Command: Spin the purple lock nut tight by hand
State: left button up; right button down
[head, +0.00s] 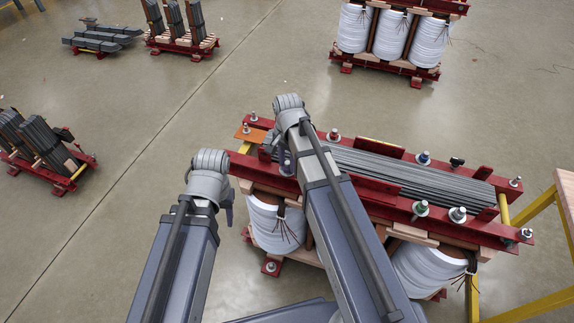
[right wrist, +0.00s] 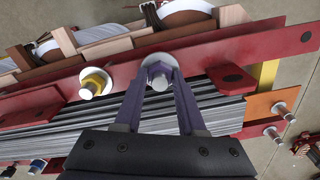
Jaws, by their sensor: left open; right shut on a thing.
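The purple lock nut (right wrist: 158,74) sits on a bolt through the red clamp beam (right wrist: 205,52), with a pale washer behind it. My right gripper (right wrist: 158,80) is shut on this nut, one finger on each side. In the head view my right gripper (head: 287,163) reaches down at the left end of the transformer core, and its arm partly hides the nut. My left gripper (head: 228,208) hangs open and empty, left of the core and apart from it.
A yellow nut (right wrist: 95,83) sits on the same beam. An orange plate (right wrist: 265,106) lies at the core's end. Grey laminations (head: 410,175) run between the red beams. White coils (head: 275,222) hang below.

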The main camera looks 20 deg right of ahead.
aim_at(288, 166)
dwell(0.4)
jog(key=shift+m, duration=1.1)
jog(key=shift+c, duration=2.1)
grip_release()
jog(key=shift+r, duration=0.1)
notch_tip(288, 166, up, 8)
jog(key=p, duration=0.8)
jog(key=shift+f, duration=0.2)
